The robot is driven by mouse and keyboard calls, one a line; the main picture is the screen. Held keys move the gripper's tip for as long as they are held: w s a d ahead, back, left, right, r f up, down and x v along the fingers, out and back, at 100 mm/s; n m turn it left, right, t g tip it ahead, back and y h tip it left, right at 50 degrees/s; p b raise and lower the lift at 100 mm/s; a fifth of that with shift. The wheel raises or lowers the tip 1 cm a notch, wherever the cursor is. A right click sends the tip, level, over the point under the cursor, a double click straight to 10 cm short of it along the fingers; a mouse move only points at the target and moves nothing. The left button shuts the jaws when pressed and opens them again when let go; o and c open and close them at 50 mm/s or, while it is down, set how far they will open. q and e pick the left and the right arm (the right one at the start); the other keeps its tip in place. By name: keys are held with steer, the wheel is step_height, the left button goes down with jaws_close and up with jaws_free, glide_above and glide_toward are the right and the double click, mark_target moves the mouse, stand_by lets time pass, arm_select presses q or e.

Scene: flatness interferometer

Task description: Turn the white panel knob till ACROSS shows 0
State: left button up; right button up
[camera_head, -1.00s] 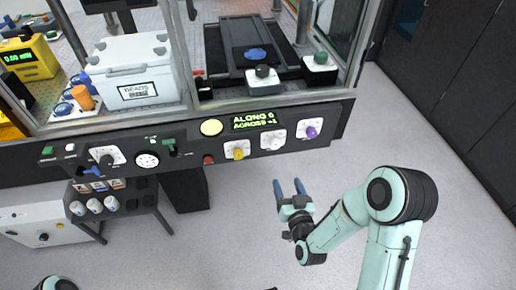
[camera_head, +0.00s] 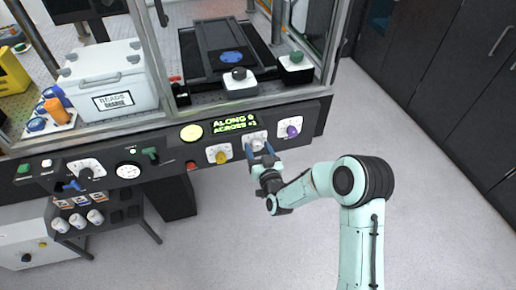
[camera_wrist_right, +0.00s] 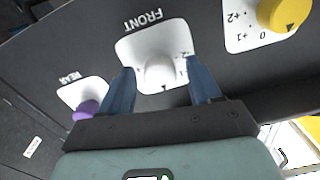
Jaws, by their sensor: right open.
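The white knob (camera_head: 256,143) sits on its white plate on the dark front panel. In the right wrist view the white knob (camera_wrist_right: 160,72) is on the plate marked FRONT, its pointer mark towards the bottom of the picture. My right gripper (camera_head: 259,149) is open at the knob, one blue finger on each side. In the wrist view the right gripper's fingers (camera_wrist_right: 162,80) straddle the knob with gaps showing; contact is not clear. The green display (camera_head: 234,124) has an ALONG line and an ACROSS line that looks like +2, though the digits are small. My left gripper is out of view.
A yellow knob (camera_head: 219,154) is left of the white one and a purple knob (camera_head: 292,130) right of it. A red button (camera_head: 191,166) and a pale yellow round disc (camera_head: 191,132) are farther left. Open floor lies below the panel.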

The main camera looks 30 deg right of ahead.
steer(key=shift+w, duration=0.25)
steer(key=c, duration=1)
steer(key=shift+c, duration=0.2)
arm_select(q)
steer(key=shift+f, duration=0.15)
